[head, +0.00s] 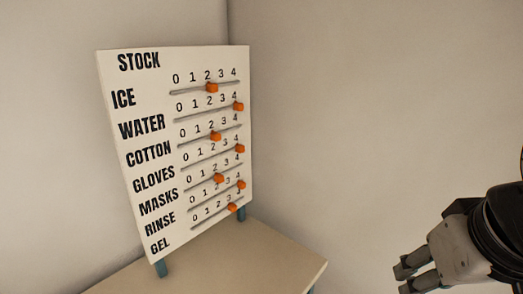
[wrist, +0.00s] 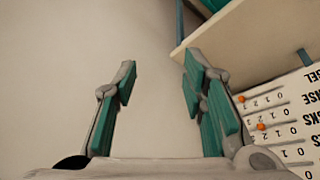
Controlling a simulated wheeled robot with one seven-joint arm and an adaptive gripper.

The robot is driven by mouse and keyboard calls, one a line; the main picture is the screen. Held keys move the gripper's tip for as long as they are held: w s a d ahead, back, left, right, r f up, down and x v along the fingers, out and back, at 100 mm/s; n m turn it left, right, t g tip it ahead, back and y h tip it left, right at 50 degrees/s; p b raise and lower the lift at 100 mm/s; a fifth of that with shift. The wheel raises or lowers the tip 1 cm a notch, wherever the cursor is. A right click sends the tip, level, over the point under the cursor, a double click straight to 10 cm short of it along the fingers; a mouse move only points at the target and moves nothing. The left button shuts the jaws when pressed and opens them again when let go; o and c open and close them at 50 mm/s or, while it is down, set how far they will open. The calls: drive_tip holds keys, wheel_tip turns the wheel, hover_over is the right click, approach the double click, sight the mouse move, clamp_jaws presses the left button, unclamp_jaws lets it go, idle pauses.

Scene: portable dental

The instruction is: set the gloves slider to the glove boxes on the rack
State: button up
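The white STOCK board (head: 175,150) stands tilted on a small table, with several labelled slider rows numbered 0 to 4. The gloves slider (head: 240,148) is an orange knob near the 4 end of its track. My gripper (head: 404,279) is at the lower right of the head view, well apart from the board. In the wrist view my gripper (wrist: 160,75) is open and empty, its teal-padded fingers apart. Part of the board (wrist: 290,115) shows there upside down at the right edge. No rack or glove boxes can be made out in either view.
The beige tabletop (head: 270,265) on teal legs is bare in front of the board. The other orange knobs, such as the cotton slider (head: 215,135) and masks slider (head: 219,178), sit close above and below. Plain walls stand behind; the space between gripper and board is clear.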

drive_tip(key=w+a+r+n+t+b, duration=0.1)
drive_tip(key=w+t, duration=0.1)
drive_tip(key=w, duration=0.8)
drive_tip(key=w+r+n+t+y, duration=0.1)
drive_tip(key=w+n+t, duration=0.15)
drive_tip(key=w, duration=0.65)
drive_tip(key=w+a+r+n+t+b, duration=0.1)
drive_tip(key=w+t, duration=0.2)
drive_tip(key=w, duration=0.7)
drive_tip(key=n+g+y, duration=0.2)
drive_tip(key=n+y, duration=0.4)
drive_tip(key=y, duration=0.8)
approach(243, 148)
drive_tip(key=shift+t, duration=0.25)
drive_tip(key=x, duration=0.9)
drive_tip(key=shift+s+b, duration=0.15)
drive_tip(key=shift+b, duration=0.25)
clamp_jaws()
